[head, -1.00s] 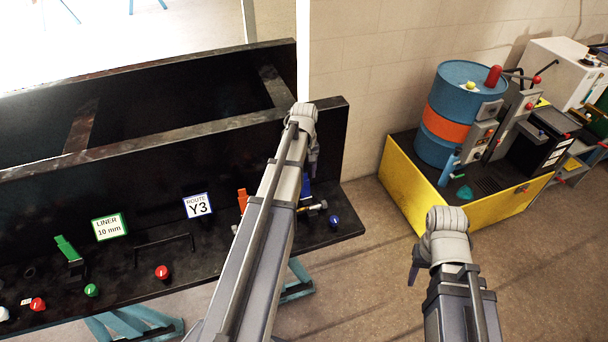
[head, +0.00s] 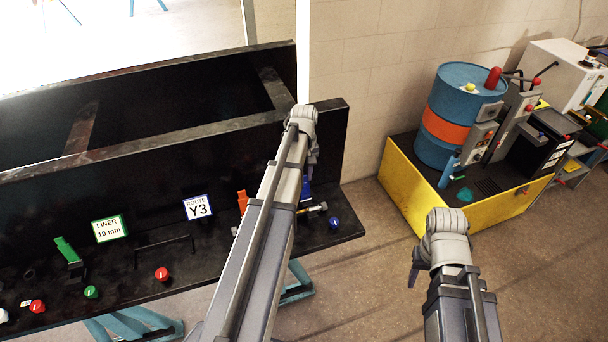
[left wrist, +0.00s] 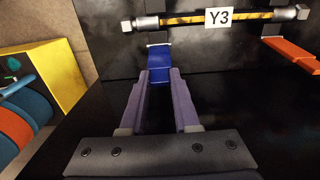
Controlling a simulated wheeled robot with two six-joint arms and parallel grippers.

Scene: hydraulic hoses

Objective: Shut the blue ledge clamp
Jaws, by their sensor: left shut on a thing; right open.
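The blue ledge clamp (head: 306,190) is on the black ledge, partly hidden behind my left arm in the head view. In the left wrist view its blue lever (left wrist: 158,66) sticks out toward me, in front of a hose (left wrist: 180,18) with metal ends and a Y3 tag. My left gripper (left wrist: 160,82) is shut on the blue lever, one finger along each side; in the head view its fingers (head: 311,160) are mostly hidden. My right gripper (head: 414,275) hangs open and empty over the floor, away from the ledge.
An orange clamp (head: 242,201) stands left of the blue one. The ledge also has a blue knob (head: 334,222), a red knob (head: 162,273), a green clamp (head: 68,252) and signs. A yellow-sided platform (head: 408,189) with a drum (head: 447,110) stands at right; floor between is clear.

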